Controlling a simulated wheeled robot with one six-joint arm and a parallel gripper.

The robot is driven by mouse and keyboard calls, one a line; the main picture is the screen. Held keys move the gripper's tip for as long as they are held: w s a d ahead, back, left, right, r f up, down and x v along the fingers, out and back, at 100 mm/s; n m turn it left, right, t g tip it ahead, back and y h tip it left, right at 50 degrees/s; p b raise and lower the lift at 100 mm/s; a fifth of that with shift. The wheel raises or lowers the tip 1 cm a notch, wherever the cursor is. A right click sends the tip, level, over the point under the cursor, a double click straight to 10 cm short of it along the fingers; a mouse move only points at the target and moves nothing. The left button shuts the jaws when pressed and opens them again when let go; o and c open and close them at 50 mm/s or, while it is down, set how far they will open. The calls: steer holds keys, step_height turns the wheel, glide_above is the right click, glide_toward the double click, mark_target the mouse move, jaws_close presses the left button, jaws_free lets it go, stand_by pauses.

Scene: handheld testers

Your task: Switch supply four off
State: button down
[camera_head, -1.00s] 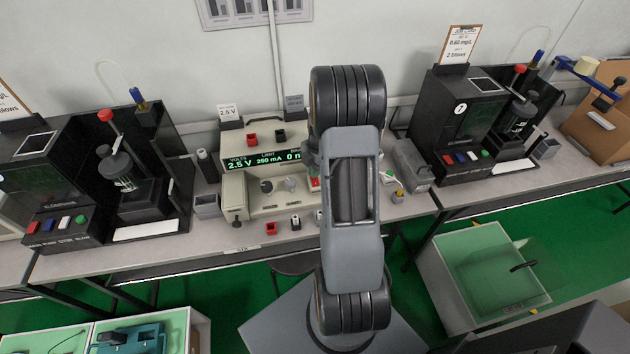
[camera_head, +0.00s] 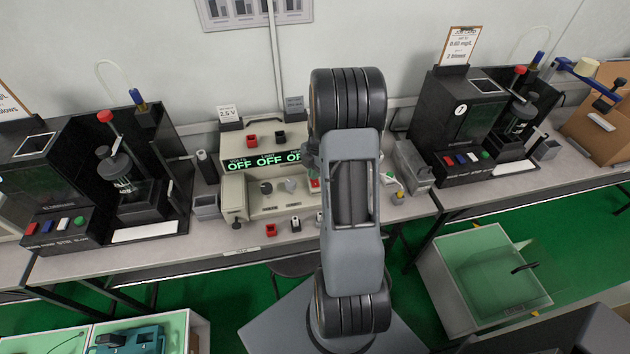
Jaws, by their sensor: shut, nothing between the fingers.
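The power supply (camera_head: 237,190) is a beige unit on the bench in the middle. Its green display (camera_head: 262,161) reads OFF in each of the fields that show; the right end is covered. Two knobs, one dark and one light, sit on its sloped front. A small red switch (camera_head: 315,184) shows at the edge of my arm, lit red. My arm stands upright in front of the supply's right part and hides that side. My gripper is hidden behind the arm, so its fingers and any contact with the switch do not show.
Black tester stands (camera_head: 150,165) and (camera_head: 470,120) flank the supply. A grey cup (camera_head: 207,207) and red and white terminals (camera_head: 270,230) sit close by. A grey box (camera_head: 411,165) is to the right.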

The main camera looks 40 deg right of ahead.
steer(key=shift+r+p, duration=1.7)
steer(key=shift+r, duration=1.45)
steer(key=m, duration=0.3)
steer(key=shift+s+f+m, duration=0.15)
steer(key=shift+m, duration=0.15)
steer(key=s+m, duration=0.1)
steer(key=m, duration=0.1)
steer(key=s+a+m, duration=0.1)
steer(key=m, duration=0.2)
steer(key=shift+s+a+f+g, duration=0.1)
steer(key=shift+a+g, duration=0.05)
steer(key=shift+g, duration=0.15)
steer(key=s+a+r+m+t, duration=0.1)
steer(key=s+a+r+m, duration=0.2)
steer(key=a+r, duration=0.2)
steer(key=s+a+r+m+t+h, duration=0.1)
steer(key=s+a+r+m+t, duration=0.1)
steer(key=a+r, duration=0.4)
steer(key=s+a+r+m+t, duration=0.1)
steer(key=s+a+r+m, duration=0.3)
steer(key=a, duration=0.4)
steer(key=shift+s+r+m+t+h, duration=0.4)
steer(key=shift+r+m, duration=0.2)
steer(key=shift+r, duration=0.25)
